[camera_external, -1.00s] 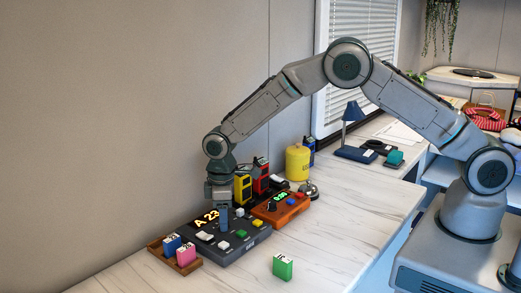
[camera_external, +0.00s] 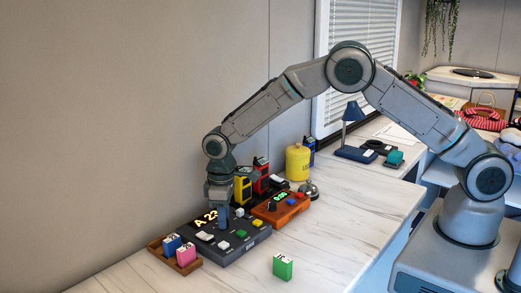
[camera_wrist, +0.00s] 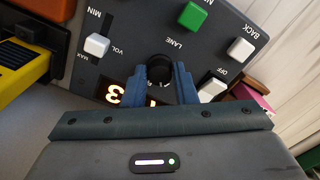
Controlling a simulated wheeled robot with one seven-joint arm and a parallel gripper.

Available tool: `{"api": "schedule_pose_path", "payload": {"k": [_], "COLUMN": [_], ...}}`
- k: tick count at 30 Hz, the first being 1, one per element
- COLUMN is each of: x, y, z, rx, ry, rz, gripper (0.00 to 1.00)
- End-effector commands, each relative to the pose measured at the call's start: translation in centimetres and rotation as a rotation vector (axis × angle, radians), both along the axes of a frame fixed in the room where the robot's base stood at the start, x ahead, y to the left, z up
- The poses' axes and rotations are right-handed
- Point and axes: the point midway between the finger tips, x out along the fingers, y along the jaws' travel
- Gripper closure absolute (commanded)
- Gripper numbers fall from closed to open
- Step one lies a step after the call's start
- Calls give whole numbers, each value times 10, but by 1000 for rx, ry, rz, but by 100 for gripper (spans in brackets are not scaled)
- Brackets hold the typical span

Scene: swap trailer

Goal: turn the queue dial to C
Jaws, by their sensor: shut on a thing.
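The dark grey console (camera_external: 226,256) lies on the counter; its lit amber display (camera_external: 206,219) reads "A 23". In the wrist view, a round black dial (camera_wrist: 160,67) sits on the console near the word LANE. My gripper (camera_wrist: 161,78) has its two blue fingers on either side of this dial, shut on it. In the external view, my gripper (camera_external: 224,226) points down at the console, and it hides the dial. The dial's pointer and letter marks cannot be read.
White, green and yellow buttons surround the dial. An orange device (camera_external: 284,209) stands right of the console, with yellow and red units behind. A wooden tray (camera_external: 188,266) with blue and pink blocks sits left.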

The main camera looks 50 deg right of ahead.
Motion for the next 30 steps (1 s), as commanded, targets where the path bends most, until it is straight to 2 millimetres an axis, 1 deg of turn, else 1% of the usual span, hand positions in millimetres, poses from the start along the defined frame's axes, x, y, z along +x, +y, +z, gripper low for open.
{"api": "schedule_pose_path", "payload": {"k": [1,6,30], "x": [0,0,0], "y": [0,0,1], "z": [-3,-3,0], "rx": [0,1,1], "ry": [-2,-2,-3], "rz": [-39,-197,-956], "gripper": [98,98,98]}}
